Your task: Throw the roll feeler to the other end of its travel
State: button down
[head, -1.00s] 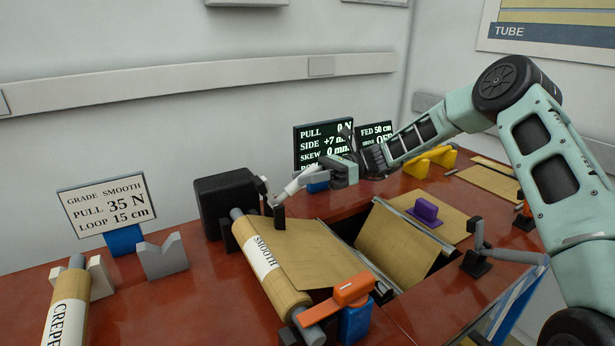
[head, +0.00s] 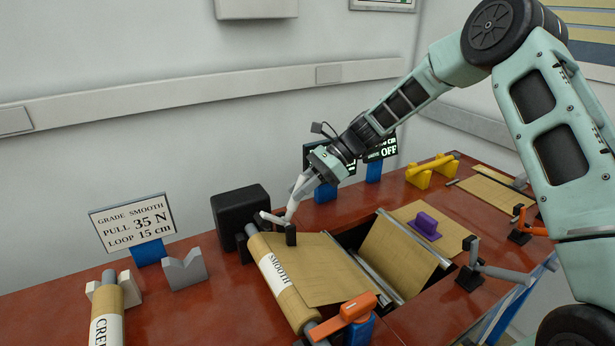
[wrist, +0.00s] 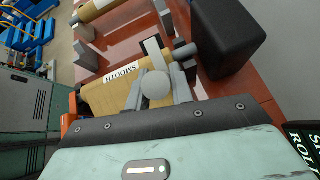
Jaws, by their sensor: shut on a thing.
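The roll feeler (head: 272,219) is a small grey lever on a black post, beside the near side of the black box and by the far end of the SMOOTH paper roll (head: 283,286). The lever leans left, low over the end of the roll. My gripper (head: 296,201) reaches down to it from the upper right, pale fingers pointing down. In the wrist view, my fingers (wrist: 152,97) are shut around a pale round knob (wrist: 155,87) that appears to belong to the feeler. The exact contact is partly hidden by the fingers.
The black box (head: 240,217) stands close left of the feeler. An orange handle (head: 345,308) is at the roll's near end. A grey V-block (head: 185,271) and grade sign (head: 132,219) stand left. A display (head: 382,150) is partly behind my arm.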

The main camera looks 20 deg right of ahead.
aim_at(268, 214)
jog(key=shift+s+a+r+h+p, duration=0.15)
jog(key=shift+a+r+h+p, duration=0.6)
jog(key=shift+a+h+p, duration=0.2)
jog(key=a+h+p, duration=0.2)
jog(key=p, duration=0.1)
jog(key=shift+s+r+t+h, duration=0.15)
jog(key=shift+s+t+h, duration=0.05)
jog(key=shift+t+h, duration=0.1)
jog(key=a+h+p, duration=0.2)
jog(key=p, duration=0.1)
jog(key=shift+s+a+f+t+h, duration=0.1)
jog(key=shift+s+f+t+h, duration=0.1)
jog(key=shift+t+h, duration=0.1)
jog(key=shift+a+f+h+p, duration=0.25)
jog(key=shift+a+h+p, duration=0.1)
jog(key=shift+p, duration=0.4)
jog(key=shift+s+f, duration=0.1)
jog(key=c, duration=1.2)
grip_release()
jog(key=shift+c, duration=0.2)
jog(key=b+v, duration=0.5)
jog(key=v, duration=1.2)
jog(key=shift+s+r, duration=0.15)
jog(key=shift+r, duration=0.1)
